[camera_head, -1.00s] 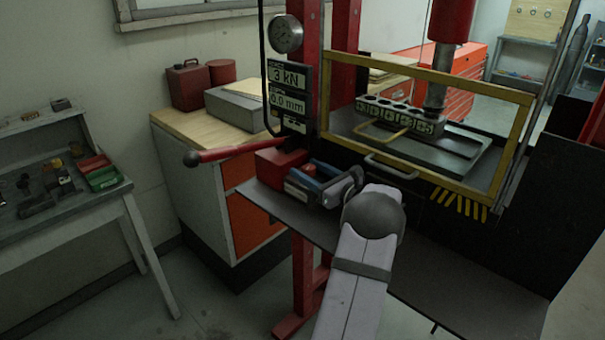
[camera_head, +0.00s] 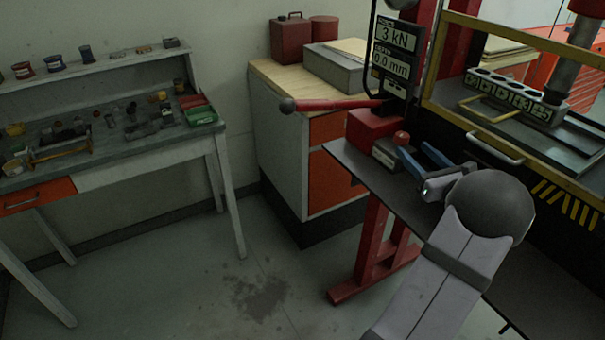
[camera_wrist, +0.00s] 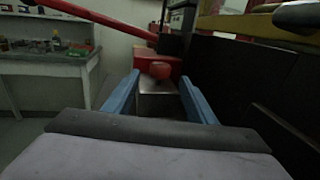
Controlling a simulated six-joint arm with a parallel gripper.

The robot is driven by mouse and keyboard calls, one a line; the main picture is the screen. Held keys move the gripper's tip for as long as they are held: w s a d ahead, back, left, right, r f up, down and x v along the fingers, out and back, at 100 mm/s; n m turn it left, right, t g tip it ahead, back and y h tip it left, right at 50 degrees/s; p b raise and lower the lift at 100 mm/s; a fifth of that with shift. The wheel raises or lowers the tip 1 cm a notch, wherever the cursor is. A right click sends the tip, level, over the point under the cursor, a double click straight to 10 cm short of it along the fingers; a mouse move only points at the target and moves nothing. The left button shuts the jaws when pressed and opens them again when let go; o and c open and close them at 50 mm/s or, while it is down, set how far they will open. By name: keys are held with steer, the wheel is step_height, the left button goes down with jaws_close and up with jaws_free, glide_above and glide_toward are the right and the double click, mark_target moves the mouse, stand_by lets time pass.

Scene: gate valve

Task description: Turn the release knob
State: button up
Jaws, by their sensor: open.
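The release knob, a small red rounded knob (camera_head: 401,137), sits on a grey metal block (camera_head: 387,154) beside the red pump body (camera_head: 374,126). My gripper (camera_head: 414,153) has two blue fingers, spread apart and empty, at the right of the block in the head view. In the wrist view the knob (camera_wrist: 160,70) stands upright beyond the fingertips, centred between them. The gripper (camera_wrist: 160,80) is open, with one blue finger to each side of the knob's line. I see no contact with the knob.
A red lever (camera_head: 335,104) reaches left from the pump. The yellow-framed guard (camera_head: 520,168) with a grey handle (camera_head: 494,148) stands at the right. A display panel (camera_head: 394,50) reads 3 kN and 0.0 mm.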

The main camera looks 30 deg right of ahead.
step_height(320, 180, up, 4)
steer(key=w+a+n+g+y+p, duration=0.1)
steer(key=w+a+n+p, duration=0.1)
steer(key=w+a+n, duration=0.15)
steer(key=w+a+f+n+g+p, duration=0.1)
steer(key=a+f+n+g+p, duration=0.3)
steer(key=a+n, duration=0.45)
steer(key=w+a+f+n+g+p, duration=0.1)
steer(key=a+f+n+g+p, duration=0.1)
steer(key=a+f+n+g, duration=0.45)
steer(key=w+a+r+n+t+h+p, duration=0.1)
steer(key=w+a+r+n+t+p, duration=0.1)
steer(key=a+r+n, duration=0.4)
steer(key=shift+w+a+r+n+t+h, duration=0.5)
steer(key=shift+a+n, duration=1.55)
steer(key=shift+n, duration=1.7)
steer(key=shift+w+f, duration=0.1)
steer(key=shift+f, duration=0.05)
